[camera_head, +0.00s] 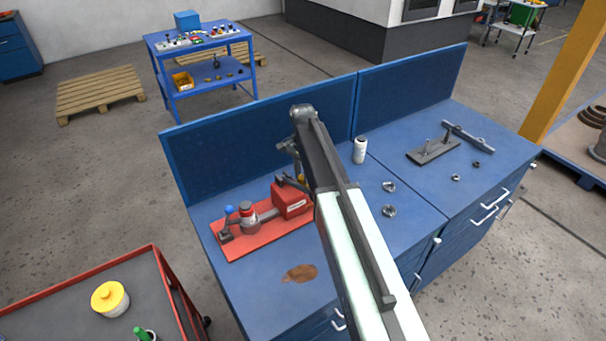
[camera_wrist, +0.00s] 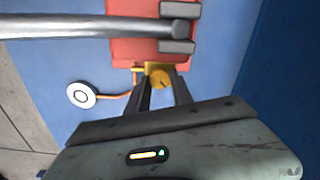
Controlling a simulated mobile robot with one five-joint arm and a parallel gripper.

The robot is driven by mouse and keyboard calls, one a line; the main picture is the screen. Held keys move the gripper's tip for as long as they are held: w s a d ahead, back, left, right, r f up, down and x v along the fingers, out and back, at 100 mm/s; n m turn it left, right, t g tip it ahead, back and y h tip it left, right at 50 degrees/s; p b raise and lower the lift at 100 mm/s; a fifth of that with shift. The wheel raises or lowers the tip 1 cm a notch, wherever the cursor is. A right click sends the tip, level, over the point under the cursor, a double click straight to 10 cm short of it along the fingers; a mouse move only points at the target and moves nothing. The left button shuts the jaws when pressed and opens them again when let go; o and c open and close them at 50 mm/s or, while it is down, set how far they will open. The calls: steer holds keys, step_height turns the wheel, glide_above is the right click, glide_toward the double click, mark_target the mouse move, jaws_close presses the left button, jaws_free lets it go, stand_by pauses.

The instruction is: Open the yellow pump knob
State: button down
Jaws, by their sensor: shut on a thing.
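The yellow pump knob (camera_wrist: 160,80) is at the edge of the red pump in the wrist view, between the two dark fingers of my gripper (camera_wrist: 162,88). The fingers are shut on the knob. In the head view a small yellow part (camera_head: 301,181) shows beside my arm, and my arm hides most of that area. The red pump (camera_head: 290,201) stands on a red base plate (camera_head: 273,236) on the blue bench.
In the wrist view a silver bar (camera_wrist: 90,27) crosses above the fingers, and a white disc (camera_wrist: 81,95) with a copper-coloured pipe lies to the left. On the blue bench are a white bottle (camera_head: 360,150) and metal rings (camera_head: 389,211). A blue panel (camera_head: 260,135) closes the back.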

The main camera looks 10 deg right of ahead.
mark_target(302, 176)
steer(key=shift+w+n, duration=0.15)
steer(key=shift+n, duration=0.95)
steer(key=c, duration=1.1)
jaws_free()
step_height(302, 176, up, 8)
steer(key=p, duration=0.8)
steer(key=shift+r, duration=0.1)
